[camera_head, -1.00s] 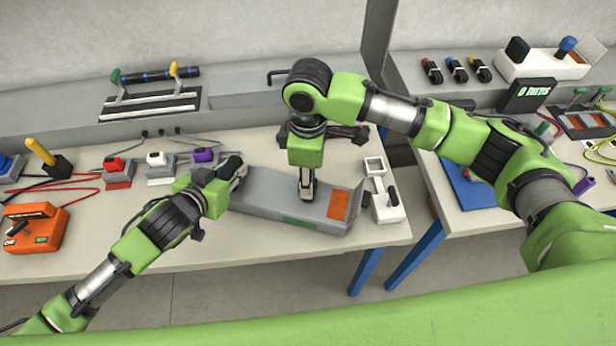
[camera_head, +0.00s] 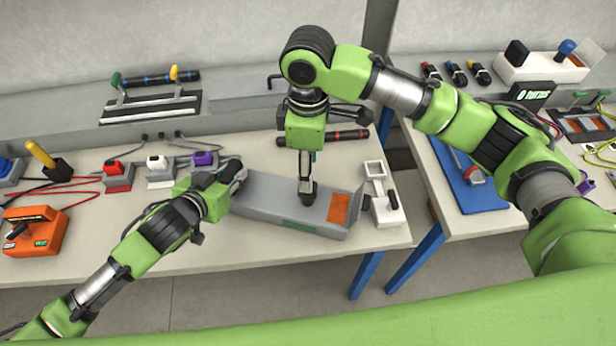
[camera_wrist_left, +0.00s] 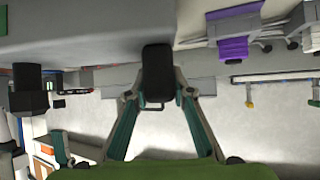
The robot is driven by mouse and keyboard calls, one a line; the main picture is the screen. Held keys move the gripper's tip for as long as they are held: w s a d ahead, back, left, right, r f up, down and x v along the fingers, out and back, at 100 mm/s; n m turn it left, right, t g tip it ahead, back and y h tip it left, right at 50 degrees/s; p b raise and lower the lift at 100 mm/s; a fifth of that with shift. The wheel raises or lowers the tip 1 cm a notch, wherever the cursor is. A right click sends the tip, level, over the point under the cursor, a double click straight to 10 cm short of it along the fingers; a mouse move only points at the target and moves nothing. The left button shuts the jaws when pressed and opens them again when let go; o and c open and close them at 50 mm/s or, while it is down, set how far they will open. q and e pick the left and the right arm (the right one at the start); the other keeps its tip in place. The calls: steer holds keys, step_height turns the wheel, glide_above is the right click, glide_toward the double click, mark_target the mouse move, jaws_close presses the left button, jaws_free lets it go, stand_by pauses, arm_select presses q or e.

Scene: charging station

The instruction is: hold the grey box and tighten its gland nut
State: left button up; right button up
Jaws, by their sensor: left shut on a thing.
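The grey box (camera_head: 265,194) lies along the front of the table, with an orange patch (camera_head: 339,208) at its right end. My left gripper (camera_head: 236,172) is at its left end. In the left wrist view, its two fingers (camera_wrist_left: 156,95) are closed around a black part (camera_wrist_left: 156,65) beside the box's grey side (camera_wrist_left: 85,30). My right gripper (camera_head: 305,178) points straight down above the box. A dark round piece, apparently the gland nut (camera_head: 308,193), stands on the box just under its fingertips. Whether these fingers grip it cannot be made out.
A white-and-grey device (camera_head: 387,208) stands close to the box's right end. Behind lie a dark torch with red bands (camera_head: 345,135) and a row of red, white and purple switches (camera_head: 157,163). An orange unit (camera_head: 36,230) is at the left. The table's front edge is near the box.

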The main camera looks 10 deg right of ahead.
step_height(320, 180, up, 6)
steer(key=shift+r, duration=0.15)
stand_by(0.5)
arm_select(q)
steer(key=o, duration=1.1)
steer(key=shift+c, duration=0.2)
steer(key=v, duration=1.2)
steer(key=shift+a+f, duration=0.1)
